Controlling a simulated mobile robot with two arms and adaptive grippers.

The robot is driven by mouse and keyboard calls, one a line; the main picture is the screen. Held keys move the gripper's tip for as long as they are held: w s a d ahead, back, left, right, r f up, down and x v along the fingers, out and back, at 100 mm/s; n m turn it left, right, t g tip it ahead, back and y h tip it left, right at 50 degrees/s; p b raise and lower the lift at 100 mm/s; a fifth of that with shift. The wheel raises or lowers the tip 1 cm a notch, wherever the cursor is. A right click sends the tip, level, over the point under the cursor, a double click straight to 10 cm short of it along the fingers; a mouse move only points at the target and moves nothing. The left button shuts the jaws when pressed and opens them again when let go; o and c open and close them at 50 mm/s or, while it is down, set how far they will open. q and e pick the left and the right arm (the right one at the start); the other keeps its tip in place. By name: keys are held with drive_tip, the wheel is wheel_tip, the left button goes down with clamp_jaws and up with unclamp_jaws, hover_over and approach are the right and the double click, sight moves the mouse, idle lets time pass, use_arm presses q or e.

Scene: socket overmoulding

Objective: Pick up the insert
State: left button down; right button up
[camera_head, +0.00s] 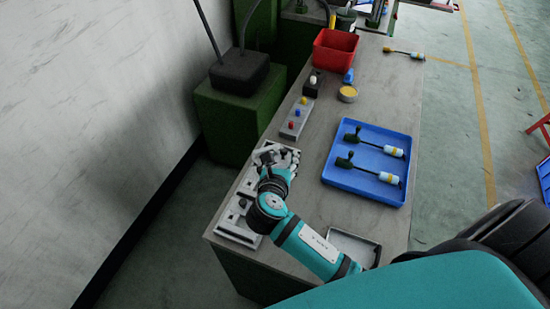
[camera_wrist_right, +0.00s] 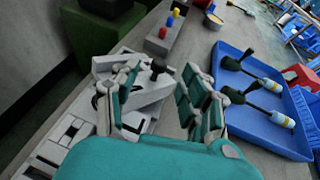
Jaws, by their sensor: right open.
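My right gripper (camera_head: 277,158) is over the left side of the table, and it also shows in the right wrist view (camera_wrist_right: 160,88). Its fingers are apart with nothing gripped between them. A small dark part with a rounded head (camera_wrist_right: 158,69), possibly the insert, stands on a light grey mould block (camera_wrist_right: 146,92) just beyond and between the fingers. In the head view, the gripper partly hides this block. I cannot tell whether any finger touches the dark part. My left gripper is not in view.
A blue tray (camera_head: 345,181) with two dark green and white tools lies to the right. A control box with coloured buttons (camera_head: 295,119), a yellow-topped tin (camera_head: 348,93) and a red bin (camera_head: 335,50) stand farther back. A light fixture plate (camera_head: 237,228) lies at the near left edge.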

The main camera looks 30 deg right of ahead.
sight(284, 152)
drive_tip(key=x, duration=0.5)
drive_tip(key=shift+w+f, duration=0.1)
clamp_jaws()
idle(0.7)
